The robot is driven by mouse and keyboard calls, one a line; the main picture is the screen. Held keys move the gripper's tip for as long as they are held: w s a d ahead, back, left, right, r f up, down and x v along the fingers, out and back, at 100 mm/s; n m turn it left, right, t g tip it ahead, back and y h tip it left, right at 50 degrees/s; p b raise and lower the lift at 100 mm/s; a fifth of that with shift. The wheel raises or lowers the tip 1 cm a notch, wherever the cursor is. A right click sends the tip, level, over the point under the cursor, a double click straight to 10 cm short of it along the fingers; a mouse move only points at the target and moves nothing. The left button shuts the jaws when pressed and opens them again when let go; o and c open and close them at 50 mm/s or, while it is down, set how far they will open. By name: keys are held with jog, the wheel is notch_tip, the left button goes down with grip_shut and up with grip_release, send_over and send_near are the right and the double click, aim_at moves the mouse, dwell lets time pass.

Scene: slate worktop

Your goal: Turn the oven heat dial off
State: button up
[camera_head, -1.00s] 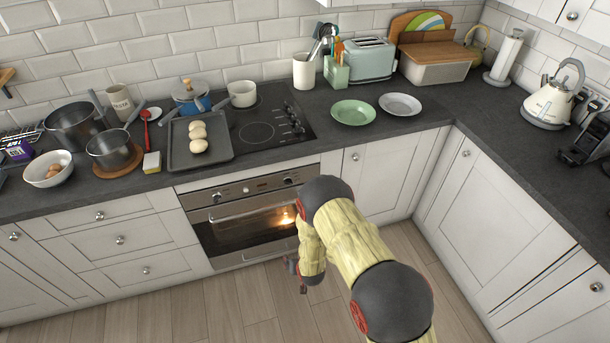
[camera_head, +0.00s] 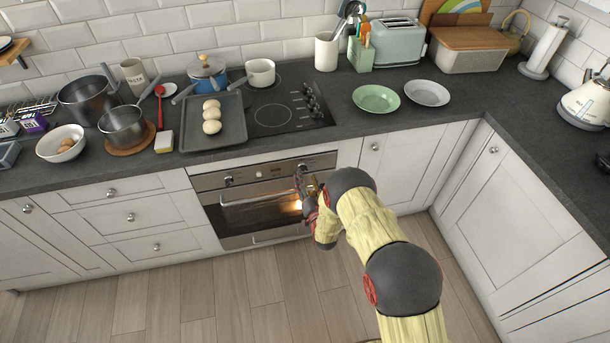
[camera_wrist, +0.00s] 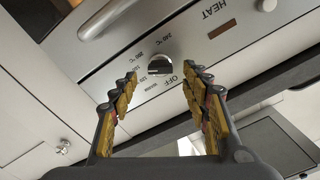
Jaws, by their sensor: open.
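The oven (camera_head: 250,213) is set under the hob, with a warm glow behind its door glass. In the wrist view, its round metal heat dial (camera_wrist: 160,66) sits on the steel panel, ringed by temperature marks and the word OFF. The dial's pointer direction is too small to tell. My gripper (camera_wrist: 161,73) is open, its two fingers on either side of the dial in the picture; I cannot tell whether they touch it. In the head view my gripper (camera_head: 310,188) is in front of the oven's upper right, near the panel.
The oven door handle (camera_wrist: 105,17) lies close by the dial. A second knob (camera_head: 229,180) is at the panel's left. The worktop edge overhangs above, with a baking tray (camera_head: 213,138) holding several buns on it. The wooden floor in front is clear.

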aim_at(304, 170)
jog(key=shift+x, duration=1.5)
jog(key=shift+c, duration=0.7)
jog(key=c, duration=1)
